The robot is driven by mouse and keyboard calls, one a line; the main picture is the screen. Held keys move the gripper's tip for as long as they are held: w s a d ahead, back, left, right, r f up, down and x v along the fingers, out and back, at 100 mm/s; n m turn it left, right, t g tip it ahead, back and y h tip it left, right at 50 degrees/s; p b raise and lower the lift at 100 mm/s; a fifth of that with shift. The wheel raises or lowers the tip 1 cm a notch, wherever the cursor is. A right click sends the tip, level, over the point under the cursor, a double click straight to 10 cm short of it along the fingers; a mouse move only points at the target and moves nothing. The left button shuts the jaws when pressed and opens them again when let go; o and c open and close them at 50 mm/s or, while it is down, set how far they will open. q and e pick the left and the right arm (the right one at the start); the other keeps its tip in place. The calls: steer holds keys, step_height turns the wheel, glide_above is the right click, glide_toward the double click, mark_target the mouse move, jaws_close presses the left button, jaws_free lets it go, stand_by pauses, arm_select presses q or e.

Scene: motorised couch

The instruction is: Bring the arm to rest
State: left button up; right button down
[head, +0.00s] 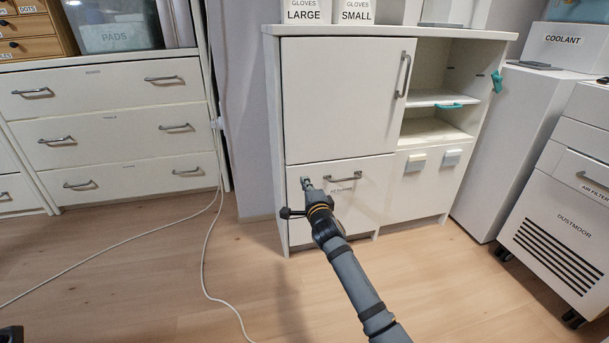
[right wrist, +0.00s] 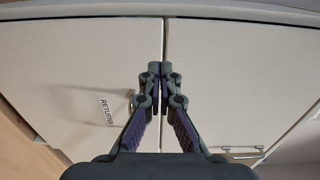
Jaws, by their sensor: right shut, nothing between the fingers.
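My right arm reaches in from the lower right in the head view. Its gripper (head: 306,184) is in front of the lower left door of the white cabinet (head: 340,103), left of that door's bar handle (head: 343,176). In the right wrist view the fingers (right wrist: 161,78) are together with nothing between them. They point at white fronts divided by a vertical seam. Whether the fingertips touch the front cannot be told.
A white drawer unit (head: 112,117) stands left, with a pale cable (head: 207,263) on the floor before it. The cabinet's open shelves (head: 433,128) hold little. A white DUSTMOOR unit (head: 560,195) on castors stands right. The wooden floor (head: 120,310) is otherwise mostly clear.

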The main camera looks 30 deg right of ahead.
steer(key=p+v, duration=0.1)
steer(key=v, duration=0.5)
steer(key=shift+r, duration=0.2)
steer(key=shift+s, duration=0.1)
